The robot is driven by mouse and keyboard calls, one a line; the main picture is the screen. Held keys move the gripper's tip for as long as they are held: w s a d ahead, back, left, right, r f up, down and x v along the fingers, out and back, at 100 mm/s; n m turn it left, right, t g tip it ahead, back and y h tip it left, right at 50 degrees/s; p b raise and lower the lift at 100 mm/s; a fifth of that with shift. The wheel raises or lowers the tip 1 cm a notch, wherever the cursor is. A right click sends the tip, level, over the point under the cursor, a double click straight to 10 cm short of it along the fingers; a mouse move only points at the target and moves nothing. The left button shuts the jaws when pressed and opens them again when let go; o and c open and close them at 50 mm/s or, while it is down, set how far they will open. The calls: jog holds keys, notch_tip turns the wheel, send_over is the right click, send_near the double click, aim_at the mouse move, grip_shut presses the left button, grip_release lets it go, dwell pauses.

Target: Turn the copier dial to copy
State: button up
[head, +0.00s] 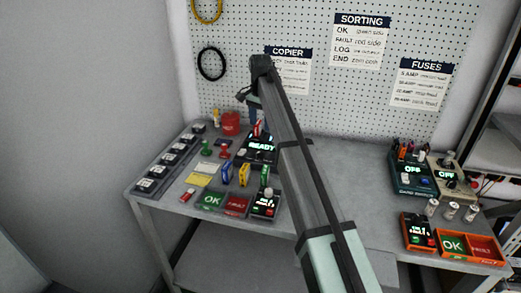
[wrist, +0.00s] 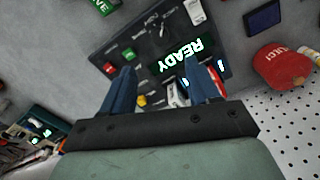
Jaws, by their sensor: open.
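The copier is a dark box on the left bench with a lit READY display (head: 262,147). It stands partly behind my arm in the head view. In the wrist view its dark panel (wrist: 192,37) lies beyond my fingers, with the READY display upside down. In the head view the fingers are mostly hidden.
A red cap (head: 231,122) stands behind left of the copier. Green OK (head: 211,200) and red trays (head: 237,205) lie in front, with several small cartridges and stamps between. A row of dark boxes lines the left edge. The pegboard (head: 340,100) rises behind. More devices stand right.

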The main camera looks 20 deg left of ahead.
aim_at(260, 152)
notch_tip(260, 152, down, 12)
jog(key=shift+f, duration=0.25)
dwell(0.3)
jog(key=shift+c, duration=0.2)
jog(key=c, duration=1)
jog(key=shift+n, duration=0.5)
jog(key=n, duration=0.3)
jog(key=shift+n, duration=2.6)
